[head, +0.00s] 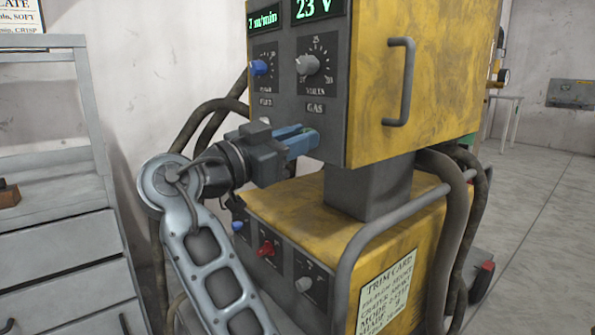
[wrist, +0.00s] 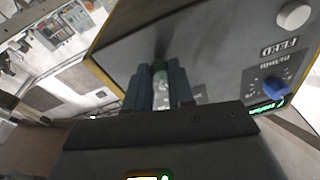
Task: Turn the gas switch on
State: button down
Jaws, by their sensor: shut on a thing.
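A blue feed knob (head: 259,67), a grey volts knob (head: 308,64) and a white button (head: 265,122) are on the same panel. Below, the lower yellow box (head: 300,210) carries a red switch (head: 266,248). Hoses and a grey drawer cabinet (head: 60,240) stand nearby.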

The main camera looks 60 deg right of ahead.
jog(key=shift+f+m+g+b, duration=0.15)
jog(key=shift+m+g+b, duration=0.15)
jog(key=shift+m+b, duration=1.6)
jog(key=shift+b, duration=0.3)
jog(key=c, duration=1)
grip_release()
jog(key=shift+w, duration=0.1)
jog(key=v, duration=0.4)
jog(key=p+v, duration=0.1)
jog(key=v, duration=0.2)
jog(key=shift+w+a, duration=0.1)
jog(key=shift+a, duration=0.3)
jog(key=shift+a, duration=0.1)
